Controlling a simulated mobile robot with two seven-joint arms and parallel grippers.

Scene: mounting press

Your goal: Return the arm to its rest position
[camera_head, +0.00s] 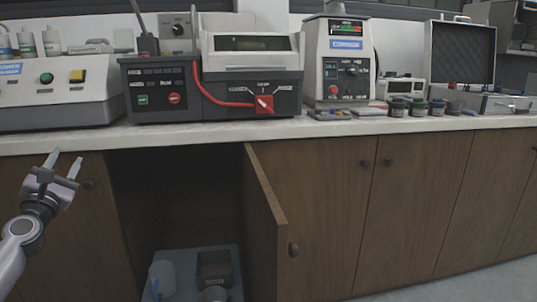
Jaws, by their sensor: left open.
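My left gripper (63,164) is at the left, in front of the cabinet front and just below the counter edge. Its two pale fingers point up and are apart, with nothing between them. My left arm comes in from the lower left corner and touches nothing that I can see. My right gripper is not in view. The mounting press is most likely the dark grey and white machine (250,80) on the counter, with a red lever at its front; I cannot tell for sure.
A brown cabinet door (265,225) stands open towards me, right of the gripper. Inside the dark cabinet, a grey-blue tray (237,265) holds a few containers. The counter (330,129) carries a control unit (60,90), a polisher-like machine (338,60), small jars (417,106) and an open case (460,55).

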